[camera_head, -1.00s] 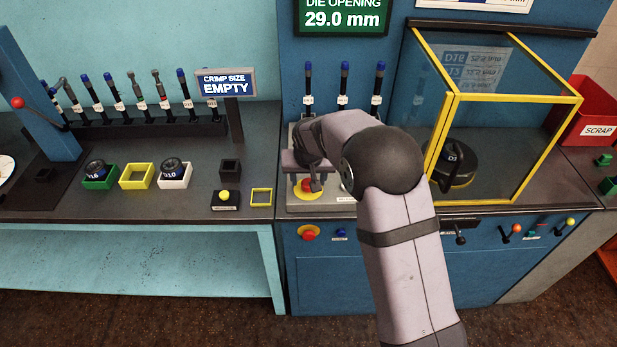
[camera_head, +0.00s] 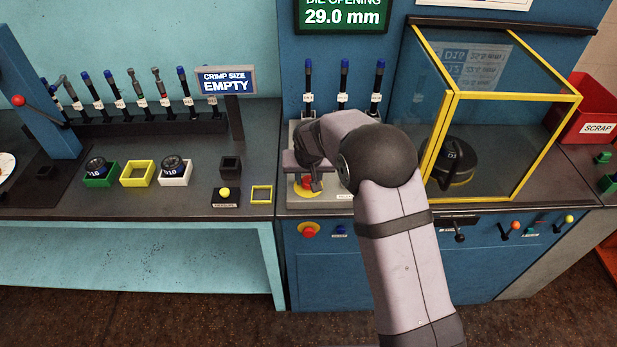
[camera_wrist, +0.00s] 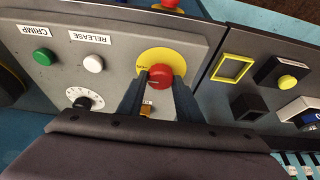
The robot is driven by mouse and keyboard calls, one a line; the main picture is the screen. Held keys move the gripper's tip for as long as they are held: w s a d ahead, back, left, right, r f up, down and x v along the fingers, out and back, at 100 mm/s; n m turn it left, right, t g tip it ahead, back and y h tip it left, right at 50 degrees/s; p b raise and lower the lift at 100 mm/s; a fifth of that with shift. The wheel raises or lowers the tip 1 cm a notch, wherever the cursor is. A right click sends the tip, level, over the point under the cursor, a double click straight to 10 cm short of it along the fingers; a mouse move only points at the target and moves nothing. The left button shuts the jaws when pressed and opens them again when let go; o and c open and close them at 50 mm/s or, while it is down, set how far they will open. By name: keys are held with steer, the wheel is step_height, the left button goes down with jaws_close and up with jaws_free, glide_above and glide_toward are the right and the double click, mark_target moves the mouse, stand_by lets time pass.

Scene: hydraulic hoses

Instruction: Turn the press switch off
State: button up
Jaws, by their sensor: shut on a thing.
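The press switch is a red rotary knob (camera_wrist: 159,77) on a round yellow plate (camera_wrist: 160,57), set in the grey control panel (camera_wrist: 118,62). It also shows in the head view as a red knob (camera_head: 308,182), partly covered by my gripper. My gripper (camera_wrist: 160,81) points down at the panel and is shut on the red knob, with one dark finger on each side of it. A small orange lamp or label (camera_wrist: 146,110) shows between the fingers. The knob's exact turn is hard to read.
Next to the knob are a white RELEASE button (camera_wrist: 93,64), a green CRIMP button (camera_wrist: 43,57) and a numbered dial (camera_wrist: 85,100). A yellow-framed guard (camera_head: 448,145) stands right of my arm. The display (camera_head: 341,18) reads 29.0 mm.

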steer(key=shift+d+n+y, duration=0.1)
steer(key=shift+n+y, duration=0.2)
steer(key=shift+n, duration=0.4)
steer(key=shift+w+d+f+n+y, duration=0.1)
steer(key=shift+n+y, duration=0.3)
steer(key=shift+n, duration=0.7)
steer(key=n+b, duration=0.1)
steer(key=b, duration=0.1)
steer(key=n+y+b, duration=0.1)
steer(key=n, duration=0.1)
steer(key=shift+w+f+g+b, duration=0.1)
steer(key=shift+f+g+b, duration=0.1)
steer(key=shift+g+b, duration=0.2)
steer(key=n+y+b, duration=0.1)
steer(key=n+b, duration=0.1)
steer(key=n, duration=0.1)
steer(key=shift+d+r+g, duration=0.1)
steer(key=shift+g, duration=0.3)
steer(key=n+g+b, duration=0.1)
steer(key=n, duration=0.2)
steer(key=shift+w+r+n+y, duration=0.1)
steer(key=shift+r+n+y, duration=0.05)
steer(key=shift+n+y, duration=0.25)
steer(key=shift+w+d+n+g+p, duration=0.1)
steer(key=shift+n+g+p, duration=0.85)
steer(key=shift+n, duration=1.25)
steer(key=o, duration=1)
